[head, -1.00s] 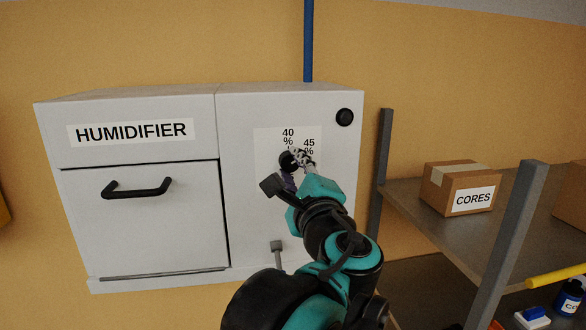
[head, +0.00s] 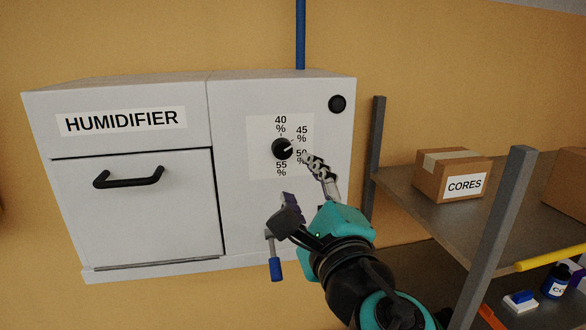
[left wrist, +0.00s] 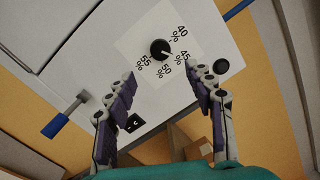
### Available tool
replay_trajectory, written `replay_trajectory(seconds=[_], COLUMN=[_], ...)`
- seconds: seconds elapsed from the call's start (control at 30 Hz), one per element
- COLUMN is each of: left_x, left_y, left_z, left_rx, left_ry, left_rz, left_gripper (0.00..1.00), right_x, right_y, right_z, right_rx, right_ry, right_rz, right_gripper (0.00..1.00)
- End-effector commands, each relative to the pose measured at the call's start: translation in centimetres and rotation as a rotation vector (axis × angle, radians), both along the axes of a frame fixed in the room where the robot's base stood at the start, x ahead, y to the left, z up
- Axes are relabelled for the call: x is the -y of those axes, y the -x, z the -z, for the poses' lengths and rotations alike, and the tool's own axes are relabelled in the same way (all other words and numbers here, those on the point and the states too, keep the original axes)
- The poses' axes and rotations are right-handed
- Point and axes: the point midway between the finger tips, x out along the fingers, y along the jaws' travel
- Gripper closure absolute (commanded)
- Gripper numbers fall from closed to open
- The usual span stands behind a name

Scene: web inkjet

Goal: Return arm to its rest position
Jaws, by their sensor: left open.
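My left gripper (head: 300,182) is open and empty in front of the humidifier (head: 135,170), below and right of its black knob (head: 282,149). In the left wrist view both fingers of the gripper (left wrist: 161,74) are spread wide, with the knob (left wrist: 160,49) beyond the tips and apart from them. The knob sits on a white dial label marked 40, 45, 50 and 55 %. Its white pointer is towards the right, about between 45 and 50. One finger partly covers the 50 in the head view. My right gripper is not in view.
A blue-handled lever (head: 275,268) hangs under the humidifier, left of my gripper. A grey shelf post (head: 376,150) and a shelf with a CORES box (head: 452,176) stand to the right. A yellow rod (head: 550,257) and a small bottle (head: 557,280) are lower right.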

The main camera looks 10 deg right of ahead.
Motion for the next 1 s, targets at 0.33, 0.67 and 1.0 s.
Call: replay_trajectory(seconds=[0.33, 0.67, 1.0], left_x=[0.0, -1.8, -14.1], left_y=[1.9, 0.8, -2.5], left_z=[0.2, 3.8, 26.9], left_rx=[0.000, -0.048, -0.358], left_ry=[0.000, 0.036, 0.369], left_rz=[-0.001, -0.033, -0.261], left_gripper=[0.46, 0.46, 0.46], right_x=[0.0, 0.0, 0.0], right_y=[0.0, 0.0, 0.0], right_z=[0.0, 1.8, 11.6], right_rx=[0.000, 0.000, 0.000], right_ry=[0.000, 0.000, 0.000], right_rz=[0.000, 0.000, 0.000], right_gripper=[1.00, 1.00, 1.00])
